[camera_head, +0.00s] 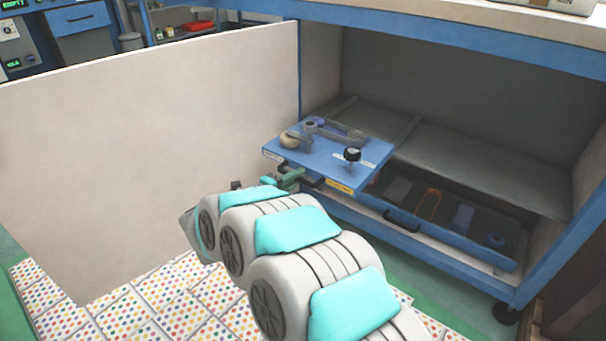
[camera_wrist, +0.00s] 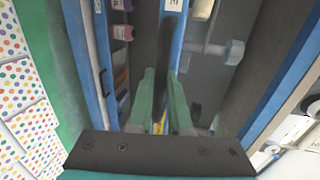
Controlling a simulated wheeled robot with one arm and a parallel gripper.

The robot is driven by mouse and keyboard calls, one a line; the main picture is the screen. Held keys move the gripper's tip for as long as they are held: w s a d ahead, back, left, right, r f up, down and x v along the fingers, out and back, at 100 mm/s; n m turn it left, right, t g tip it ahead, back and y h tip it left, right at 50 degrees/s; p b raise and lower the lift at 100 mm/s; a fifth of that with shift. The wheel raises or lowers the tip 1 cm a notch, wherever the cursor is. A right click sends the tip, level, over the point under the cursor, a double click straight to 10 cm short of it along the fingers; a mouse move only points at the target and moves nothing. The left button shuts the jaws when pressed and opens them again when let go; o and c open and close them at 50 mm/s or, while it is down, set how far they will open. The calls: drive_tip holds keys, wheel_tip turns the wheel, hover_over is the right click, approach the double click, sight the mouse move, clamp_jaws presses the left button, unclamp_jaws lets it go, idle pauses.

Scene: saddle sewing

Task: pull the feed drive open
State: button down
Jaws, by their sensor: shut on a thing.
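A blue slab-like unit (camera_head: 335,170), likely the feed drive, sticks out of the open cabinet. It carries rollers, a purple-grey arm and a black knob (camera_head: 352,154), with labels on its edges. A dark handle (camera_head: 312,183) is on its front edge. My gripper (camera_head: 290,178) is at this front edge, shut on the dark handle. In the wrist view, my green fingers (camera_wrist: 161,75) close around a dark bar beside the blue edge (camera_wrist: 180,40). The exact contact is partly hidden by the fingers.
A lower blue drawer (camera_head: 450,238) with tools and a black handle (camera_head: 401,222) lies to the right. A large pale panel (camera_head: 150,150) stands at left. Dotted floor tiles (camera_head: 130,310) lie in front. The blue-edged bench (camera_head: 440,38) overhangs the cabinet.

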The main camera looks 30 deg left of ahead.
drive_tip(key=shift+s+a, duration=0.1)
drive_tip(key=shift+s, duration=0.1)
drive_tip(key=c, duration=1.1)
unclamp_jaws()
drive_tip(key=shift+c, duration=0.2)
drive_tip(key=v, duration=0.7)
drive_tip(key=shift+s+p, duration=0.35)
drive_tip(key=shift+r, duration=0.1)
